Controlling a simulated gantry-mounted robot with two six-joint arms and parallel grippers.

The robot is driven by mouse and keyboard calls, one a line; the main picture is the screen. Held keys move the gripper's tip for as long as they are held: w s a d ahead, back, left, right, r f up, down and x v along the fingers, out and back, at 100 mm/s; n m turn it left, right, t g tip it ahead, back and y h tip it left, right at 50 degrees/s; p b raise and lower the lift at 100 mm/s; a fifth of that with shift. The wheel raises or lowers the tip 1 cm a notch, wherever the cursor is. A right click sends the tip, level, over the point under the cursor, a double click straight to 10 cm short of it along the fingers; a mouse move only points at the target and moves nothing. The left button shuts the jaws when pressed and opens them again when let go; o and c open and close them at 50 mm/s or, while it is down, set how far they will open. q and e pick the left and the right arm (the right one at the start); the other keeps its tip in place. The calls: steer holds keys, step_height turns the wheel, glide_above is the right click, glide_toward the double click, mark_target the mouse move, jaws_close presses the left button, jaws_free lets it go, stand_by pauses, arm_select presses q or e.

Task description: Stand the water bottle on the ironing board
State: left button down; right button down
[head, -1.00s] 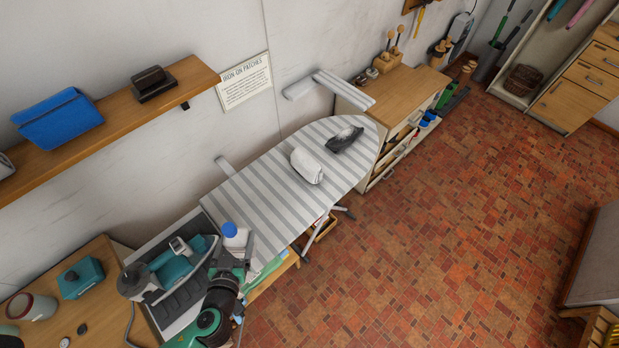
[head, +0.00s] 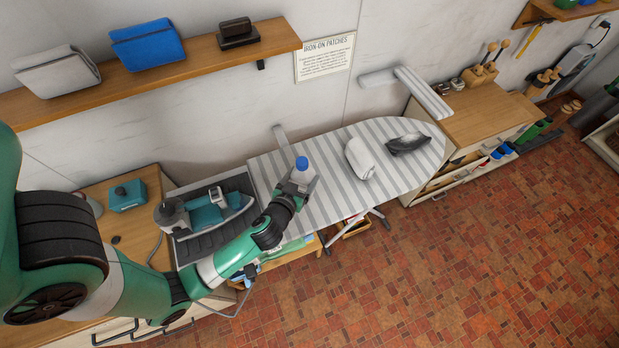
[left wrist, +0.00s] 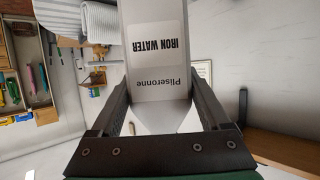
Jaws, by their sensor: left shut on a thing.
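The water bottle (head: 304,174) is white with a blue cap and looks upright in the head view. It is over the left part of the grey-and-white striped ironing board (head: 335,205). My left gripper (head: 292,188) is shut on the bottle from the left side. In the left wrist view the bottle (left wrist: 157,50) stands between the two fingers, its "IRON WATER" label upside down in the picture. The bottle's base is hidden, so I cannot tell whether it touches the board. My right gripper is not in view.
A shelf (head: 180,68) runs along the wall above. Bare board lies around the bottle.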

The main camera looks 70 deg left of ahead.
arm_select(q)
steer(key=w+a+f+b, duration=0.3)
steer(key=f, duration=0.6)
steer(key=shift+w+a, duration=0.3)
steer(key=shift+a, duration=0.1)
steer(key=shift+f+b, duration=0.2)
steer(key=shift+b, duration=0.15)
jaws_free()
steer(key=shift+r, duration=0.1)
